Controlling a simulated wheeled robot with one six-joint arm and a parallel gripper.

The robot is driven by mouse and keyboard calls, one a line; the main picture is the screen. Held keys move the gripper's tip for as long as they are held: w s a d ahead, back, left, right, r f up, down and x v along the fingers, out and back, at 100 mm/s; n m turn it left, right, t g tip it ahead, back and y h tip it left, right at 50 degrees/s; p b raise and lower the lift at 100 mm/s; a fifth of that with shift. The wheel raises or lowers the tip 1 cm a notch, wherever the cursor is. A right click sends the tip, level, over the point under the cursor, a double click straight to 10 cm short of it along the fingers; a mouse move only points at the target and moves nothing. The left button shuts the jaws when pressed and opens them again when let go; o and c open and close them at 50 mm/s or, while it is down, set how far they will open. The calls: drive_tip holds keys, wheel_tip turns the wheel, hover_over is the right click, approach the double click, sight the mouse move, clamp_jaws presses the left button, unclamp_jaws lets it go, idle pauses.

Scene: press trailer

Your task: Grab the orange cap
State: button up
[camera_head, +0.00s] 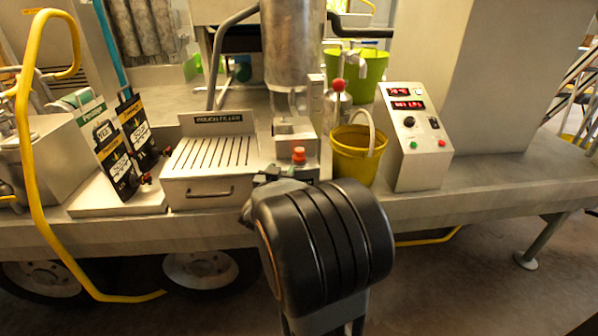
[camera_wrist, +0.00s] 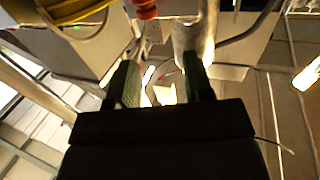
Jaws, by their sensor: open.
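The orange cap (camera_head: 299,155) stands upright on the front part of a small metal fixture (camera_head: 297,138), right of the slotted drip tray. In the wrist view, an orange-red piece that looks like the cap (camera_wrist: 146,9) is cut off by the top edge. My gripper (camera_wrist: 160,78) has its two dark fingers apart, with nothing held between them. In the head view my gripper (camera_head: 278,180) is mostly hidden behind my black wrist, just in front of and below the cap. The cap is apart from the fingers.
The slotted metal box (camera_head: 209,172) is left of the cap. A yellow bucket (camera_head: 352,168) and a control panel (camera_head: 418,137) stand to the right. A red-knobbed lever (camera_head: 338,86) and a steel cylinder (camera_head: 287,45) are behind. The counter right of the panel is clear.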

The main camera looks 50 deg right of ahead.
drive_tip(key=h, duration=0.1)
approach(298, 151)
drive_tip(key=shift+m+g, duration=0.3)
drive_tip(key=shift+g, duration=0.1)
drive_tip(key=b+x, duration=0.1)
drive_tip(key=x, duration=0.3)
drive_tip(key=shift+w+d, duration=0.25)
drive_tip(key=shift+d, duration=0.05)
drive_tip(key=shift+b+x, duration=0.35)
drive_tip(key=shift+x, duration=2.8)
drive_tip(key=shift+c, duration=0.4)
drive_tip(key=c, duration=0.6)
drive_tip(key=shift+r, duration=0.15)
drive_tip(key=shift+c, duration=0.2)
